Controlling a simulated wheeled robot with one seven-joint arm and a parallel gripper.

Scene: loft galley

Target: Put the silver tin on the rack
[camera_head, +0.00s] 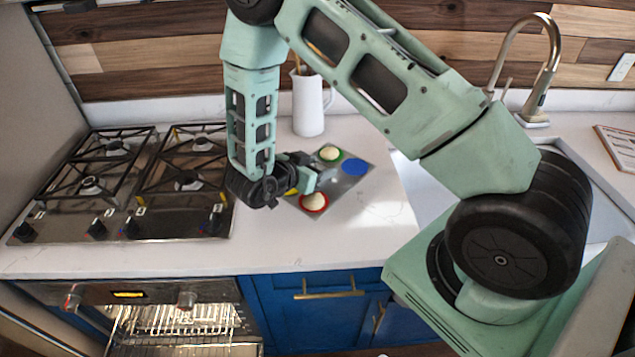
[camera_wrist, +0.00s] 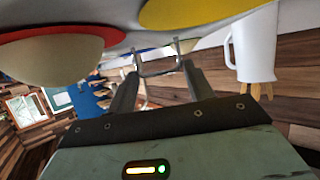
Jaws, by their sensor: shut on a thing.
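My gripper (camera_wrist: 158,62) is shut on a small silver piece with a thin, bracket-like outline (camera_wrist: 160,72), which looks like the silver tin. Its full shape is unclear, and I cannot make it out in the head view. The wrist view is upside down. A wire rack (camera_head: 185,320) shows in the oven at lower left, whose front is open.
Pale round items sit on the red disc (camera_head: 314,203) and green disc (camera_head: 330,153). The blue disc (camera_head: 354,167) is bare. A white jug (camera_head: 308,104) stands behind, the hob (camera_head: 135,180) lies left, and the sink (camera_head: 428,195) lies right. The front counter is clear.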

